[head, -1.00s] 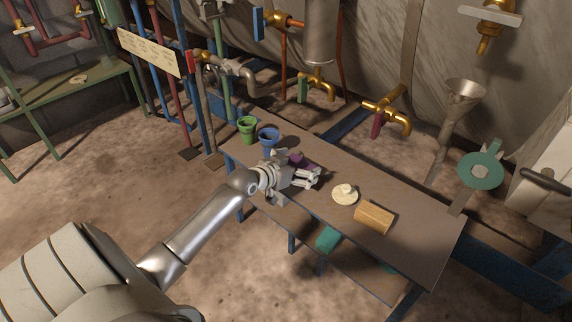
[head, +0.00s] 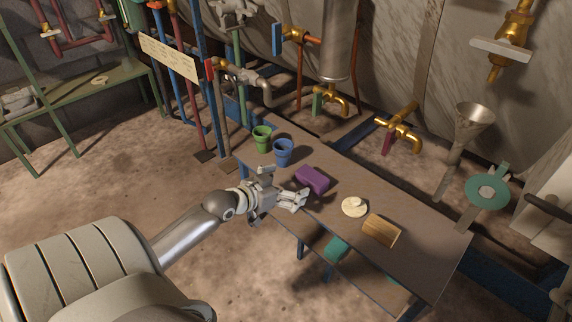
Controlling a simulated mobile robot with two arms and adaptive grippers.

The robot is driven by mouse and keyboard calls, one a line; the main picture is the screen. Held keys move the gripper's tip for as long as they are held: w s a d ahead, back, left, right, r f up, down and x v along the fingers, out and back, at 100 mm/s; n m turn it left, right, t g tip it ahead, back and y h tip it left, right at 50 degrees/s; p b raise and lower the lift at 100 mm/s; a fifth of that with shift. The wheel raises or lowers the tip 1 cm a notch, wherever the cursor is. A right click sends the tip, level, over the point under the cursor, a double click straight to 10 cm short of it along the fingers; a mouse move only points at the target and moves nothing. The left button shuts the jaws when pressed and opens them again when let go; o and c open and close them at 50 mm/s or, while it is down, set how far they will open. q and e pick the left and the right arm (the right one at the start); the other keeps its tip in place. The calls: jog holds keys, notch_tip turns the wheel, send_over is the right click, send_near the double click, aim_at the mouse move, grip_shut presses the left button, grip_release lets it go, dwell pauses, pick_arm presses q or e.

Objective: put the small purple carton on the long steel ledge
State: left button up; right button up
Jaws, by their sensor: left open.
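The small purple carton (head: 312,180) lies on the brown-topped bench (head: 413,235), a little back from its front edge. My left gripper (head: 305,199) is open and empty at the bench's front edge. Its fingers point right, just in front of and below the carton in the picture, and the carton shows almost whole. I cannot tell for sure which surface is the long steel ledge. My right gripper is not in view.
A green cup (head: 262,138) and a blue cup (head: 284,152) stand at the bench's far left end. A pale round piece (head: 354,207) and a wooden block (head: 382,230) lie right of the carton. Brass taps (head: 398,135) and a funnel (head: 470,125) stand behind.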

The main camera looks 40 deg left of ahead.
pick_arm(q)
jog(key=s+d+r+m+t+h, duration=0.25)
jog(key=d+r+t, duration=0.35)
jog(key=d+r, duration=1)
jog(key=s+d+r+t+h, duration=0.2)
jog(key=s+d+r+t, duration=0.1)
jog(key=s+d+r, duration=0.2)
jog(key=s+d+r+t+h, duration=0.2)
jog(key=s+d+r+t, duration=0.2)
jog(key=r, duration=0.6)
jog(key=shift+s+d, duration=0.45)
jog(key=shift+s, duration=0.1)
jog(key=shift+n+y, duration=0.25)
jog(key=shift+y, duration=0.1)
